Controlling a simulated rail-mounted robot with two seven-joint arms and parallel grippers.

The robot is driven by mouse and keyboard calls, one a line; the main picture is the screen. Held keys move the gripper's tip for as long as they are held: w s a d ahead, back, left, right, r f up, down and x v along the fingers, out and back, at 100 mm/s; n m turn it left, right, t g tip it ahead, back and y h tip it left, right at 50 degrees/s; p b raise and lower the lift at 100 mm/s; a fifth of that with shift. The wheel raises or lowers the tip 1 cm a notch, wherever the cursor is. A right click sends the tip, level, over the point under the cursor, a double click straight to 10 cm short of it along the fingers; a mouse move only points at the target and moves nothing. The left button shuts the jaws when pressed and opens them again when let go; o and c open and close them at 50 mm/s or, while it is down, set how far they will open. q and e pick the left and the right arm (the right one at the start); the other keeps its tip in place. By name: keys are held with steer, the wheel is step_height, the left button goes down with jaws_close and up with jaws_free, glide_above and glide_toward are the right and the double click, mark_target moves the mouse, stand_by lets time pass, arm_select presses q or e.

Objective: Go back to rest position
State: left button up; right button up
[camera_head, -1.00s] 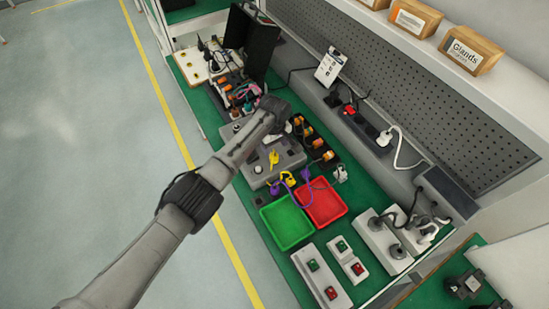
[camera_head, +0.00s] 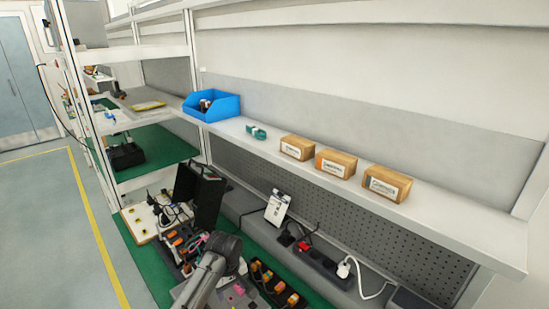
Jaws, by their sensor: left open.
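My left arm comes in from the bottom edge and reaches over the green-topped bench. My left gripper (camera_head: 241,267) is at its end, above the bench clutter and just left of a black tray of orange-marked parts (camera_head: 277,285). My wrist hides most of it. It is open, and I see nothing held in it. My right gripper is out of view.
A white shelf (camera_head: 455,222) runs above the bench, carrying a blue bin (camera_head: 211,107) and wooden boxes (camera_head: 387,183). A black open case (camera_head: 197,196) stands left of my wrist. A power strip (camera_head: 322,266) lies to the right. The floor at left is clear.

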arm_select(q)
steer(key=w+d+r+m+t, duration=0.1)
steer(key=d+r+m+t, duration=0.15)
steer(key=r+m, duration=0.4)
steer(key=w+d+r+m+t, duration=0.1)
steer(key=w+r+m+t, duration=0.2)
steer(key=r, duration=0.7)
steer(key=s+r+m+t+h, duration=0.2)
steer(key=s+r+t, duration=0.3)
steer(key=s+r, duration=0.15)
steer(key=s+a+f+n, duration=0.1)
steer(key=s+a+f, duration=0.25)
steer(key=s, duration=0.25)
steer(key=s+a+f+y, duration=0.1)
steer(key=s+a+f, duration=0.1)
steer(key=s+f, duration=0.3)
steer(key=s+a+f+n, duration=0.1)
steer(key=s+a+f, duration=0.2)
steer(key=s, duration=0.5)
steer(key=s+a+f+g, duration=0.3)
steer(key=s+f+g, duration=0.4)
steer(key=s+f, duration=1.65)
step_height(320, 180, up, 29)
steer(key=p, duration=2.6)
steer(key=shift+s+a+f+y, duration=0.15)
steer(key=shift+s+y, duration=0.1)
steer(key=shift+y, duration=0.15)
